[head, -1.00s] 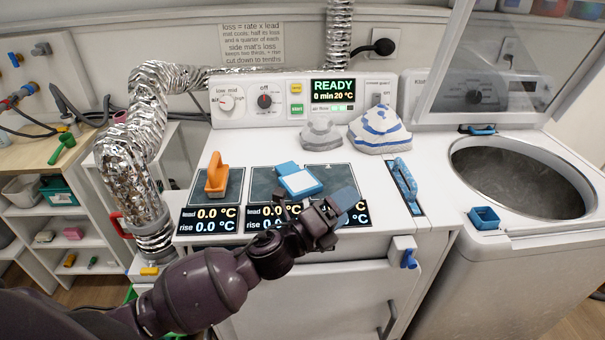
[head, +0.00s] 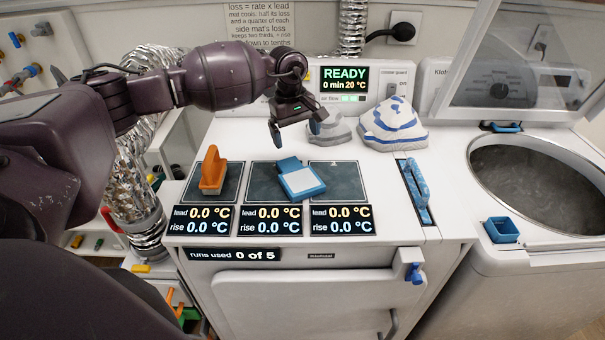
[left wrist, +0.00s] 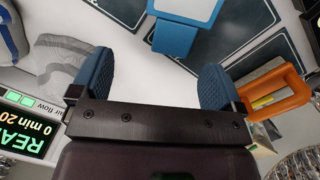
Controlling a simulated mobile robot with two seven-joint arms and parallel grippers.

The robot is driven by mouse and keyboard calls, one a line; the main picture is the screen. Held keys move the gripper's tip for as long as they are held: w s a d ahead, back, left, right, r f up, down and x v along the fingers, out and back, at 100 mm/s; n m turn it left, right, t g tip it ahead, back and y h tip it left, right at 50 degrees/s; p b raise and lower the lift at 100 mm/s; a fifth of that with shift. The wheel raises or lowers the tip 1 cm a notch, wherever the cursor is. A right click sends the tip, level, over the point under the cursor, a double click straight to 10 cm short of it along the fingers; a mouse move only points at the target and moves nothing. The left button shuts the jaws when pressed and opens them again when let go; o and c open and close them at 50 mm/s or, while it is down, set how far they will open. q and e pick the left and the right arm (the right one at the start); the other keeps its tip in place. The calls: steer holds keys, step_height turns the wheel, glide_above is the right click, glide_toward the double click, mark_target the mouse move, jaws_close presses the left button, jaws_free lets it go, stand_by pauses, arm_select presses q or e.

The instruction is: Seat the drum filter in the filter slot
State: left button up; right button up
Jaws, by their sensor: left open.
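A long blue piece with a grip, which looks like the drum filter (head: 417,181), stands at the right of the white machine's top. It sits over a narrow slot strip (head: 427,216), probably the filter slot. It looks raised and slightly tilted; how deep it sits I cannot tell. My left gripper (head: 296,130) is open and empty above the back of the top, left of and away from the blue piece. Its two blue fingers also show apart in the left wrist view (left wrist: 155,82), where the filter is not visible. My right gripper is not in view.
An orange-handled block (head: 213,172) and a blue-framed white pad (head: 301,182) lie on dark mats. A grey cloth (head: 335,129) and a striped cloth (head: 394,124) lie behind. At the right are a small blue cup (head: 502,230) and an open drum (head: 530,175).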

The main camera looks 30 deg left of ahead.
arm_select(q)
steer(key=a+r+y, duration=0.1)
steer(key=a+r, duration=0.1)
steer(key=a, duration=0.1)
glide_above(288, 162)
steer(key=f, duration=0.5)
steer(key=shift+w+a+f, duration=0.2)
steer(key=shift+w, duration=0.2)
steer(key=shift+f, duration=0.45)
steer(key=shift+s+d+f, duration=0.1)
steer(key=shift+s+f, duration=0.05)
steer(key=shift+f, duration=0.1)
steer(key=f, duration=0.2)
steer(key=f+p, duration=0.1)
steer(key=f, duration=0.1)
steer(key=shift+s+d, duration=0.1)
steer(key=shift+s, duration=0.15)
steer(key=shift+f, duration=0.15)
steer(key=c, duration=1)
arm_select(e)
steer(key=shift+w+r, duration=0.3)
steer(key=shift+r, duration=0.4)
